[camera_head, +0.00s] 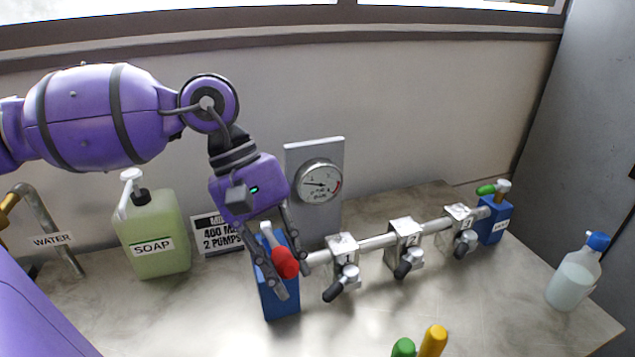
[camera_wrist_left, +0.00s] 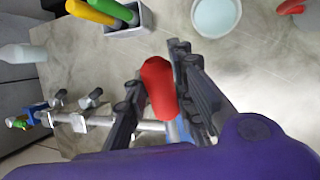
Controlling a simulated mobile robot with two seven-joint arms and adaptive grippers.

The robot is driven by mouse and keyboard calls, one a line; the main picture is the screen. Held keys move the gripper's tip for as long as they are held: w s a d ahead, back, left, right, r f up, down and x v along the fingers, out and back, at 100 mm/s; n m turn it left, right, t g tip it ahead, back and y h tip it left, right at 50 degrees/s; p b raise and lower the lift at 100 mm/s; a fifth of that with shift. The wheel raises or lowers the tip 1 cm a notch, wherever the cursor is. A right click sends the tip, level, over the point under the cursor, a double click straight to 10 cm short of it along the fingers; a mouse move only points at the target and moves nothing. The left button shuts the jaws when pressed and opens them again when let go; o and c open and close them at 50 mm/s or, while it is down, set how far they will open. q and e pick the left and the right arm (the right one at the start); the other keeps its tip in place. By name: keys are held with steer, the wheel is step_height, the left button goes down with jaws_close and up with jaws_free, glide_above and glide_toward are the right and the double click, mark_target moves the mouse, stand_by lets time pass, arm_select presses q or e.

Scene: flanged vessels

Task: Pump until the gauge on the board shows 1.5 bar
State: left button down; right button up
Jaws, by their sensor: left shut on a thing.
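The gauge (camera_head: 319,184) is a round dial on a grey board (camera_head: 327,224) against the wall. Its needle points to the left; the numbers are too small to read. The pump is a blue block (camera_head: 281,299) on the counter with a red handle (camera_head: 286,263). My left gripper (camera_head: 280,275) is shut on the red handle, with a finger on each side. The left wrist view shows the red handle (camera_wrist_left: 159,88) between the fingers (camera_wrist_left: 160,100). My right gripper is out of view.
A pipe runs right from the pump through valves marked 1 (camera_head: 344,263) and 2 (camera_head: 405,247) and a third valve (camera_head: 459,229) to a blue block (camera_head: 494,222). A soap bottle (camera_head: 152,235) stands left. A clear bottle (camera_head: 575,277) stands right. Green and yellow handles (camera_head: 433,341) stand in front.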

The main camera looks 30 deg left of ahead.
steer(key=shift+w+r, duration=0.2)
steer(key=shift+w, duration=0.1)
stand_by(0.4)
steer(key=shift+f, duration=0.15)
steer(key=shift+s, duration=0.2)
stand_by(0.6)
